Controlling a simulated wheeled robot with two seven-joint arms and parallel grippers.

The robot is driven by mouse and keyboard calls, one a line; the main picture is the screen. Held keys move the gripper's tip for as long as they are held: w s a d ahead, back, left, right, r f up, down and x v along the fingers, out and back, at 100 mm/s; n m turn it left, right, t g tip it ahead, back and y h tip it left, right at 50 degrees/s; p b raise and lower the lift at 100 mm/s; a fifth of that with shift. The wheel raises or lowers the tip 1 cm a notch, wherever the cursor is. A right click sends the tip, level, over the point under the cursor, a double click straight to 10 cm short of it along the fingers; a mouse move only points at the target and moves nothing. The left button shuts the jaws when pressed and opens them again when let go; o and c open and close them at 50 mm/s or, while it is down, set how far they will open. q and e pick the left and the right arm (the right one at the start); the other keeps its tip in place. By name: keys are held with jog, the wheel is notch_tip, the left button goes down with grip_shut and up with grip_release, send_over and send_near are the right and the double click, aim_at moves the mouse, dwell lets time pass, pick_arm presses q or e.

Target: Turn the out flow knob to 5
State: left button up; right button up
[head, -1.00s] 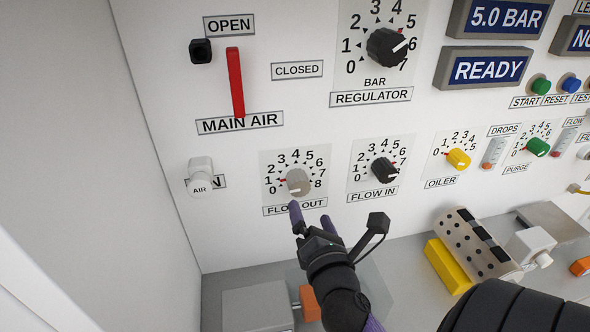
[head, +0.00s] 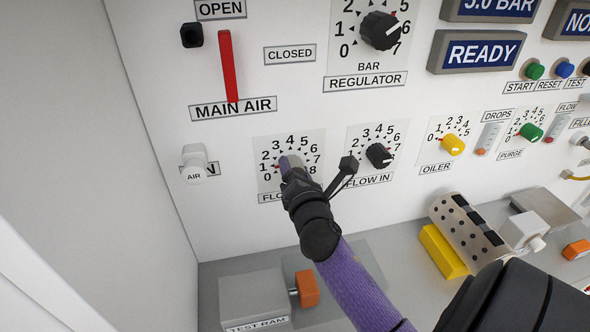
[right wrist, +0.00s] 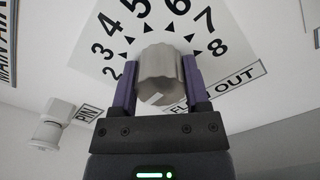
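The grey FLOW OUT knob (head: 289,163) sits on its 0-to-8 dial plate (head: 315,143) at the lower left of the white panel. My right gripper (head: 291,167) is at the knob and covers much of it and its label. In the right wrist view the knob (right wrist: 158,75) is between the two purple fingers, one on each side. The fingers lie very close to its sides; I cannot tell whether they press on it. A pale mark shows low on the knob, but its reading is unclear. My left gripper is not in view.
The black FLOW IN knob (head: 378,155) is just right of my gripper. The red MAIN AIR lever (head: 228,66) and white AIR valve (head: 195,160) are to the left. The black REGULATOR knob (head: 380,31) is above. A TEST RAM block (head: 252,297) stands on the shelf below.

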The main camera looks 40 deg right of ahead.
jog(key=c, duration=0.7)
